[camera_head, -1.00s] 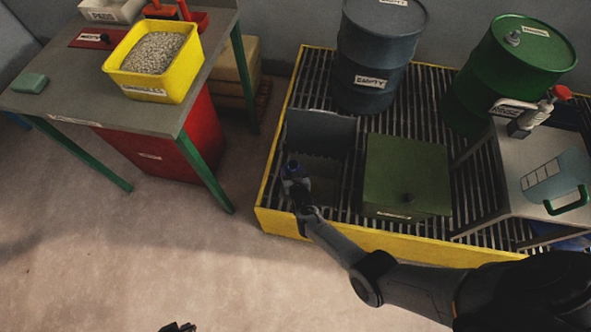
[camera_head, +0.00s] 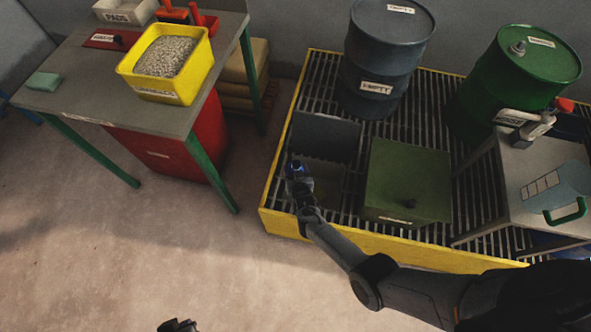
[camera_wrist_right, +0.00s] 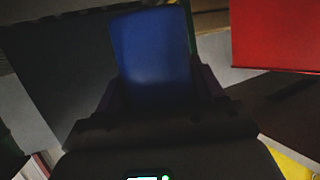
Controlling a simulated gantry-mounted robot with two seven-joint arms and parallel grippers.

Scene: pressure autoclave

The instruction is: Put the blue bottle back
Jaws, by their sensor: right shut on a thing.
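The blue bottle (camera_head: 296,168) is small and dark in the head view, and its blue side fills the upper middle of the right wrist view (camera_wrist_right: 155,55). My right gripper (camera_head: 298,183) is shut on it. The gripper and bottle are over the left part of an open dark box (camera_head: 325,138) with a raised panel at its back, at the left front of the grated platform. I cannot tell whether the bottle touches the box. A dark piece at the bottom edge, probably my left gripper (camera_head: 177,326), barely shows, so its jaws cannot be read.
A closed green box (camera_head: 407,180) stands right of the open box on the yellow-edged platform (camera_head: 350,238). A grey drum (camera_head: 385,60) and a green drum (camera_head: 515,80) stand behind. A grey side table (camera_head: 545,165) is at right. A workbench (camera_head: 100,95) is at left; floor between is clear.

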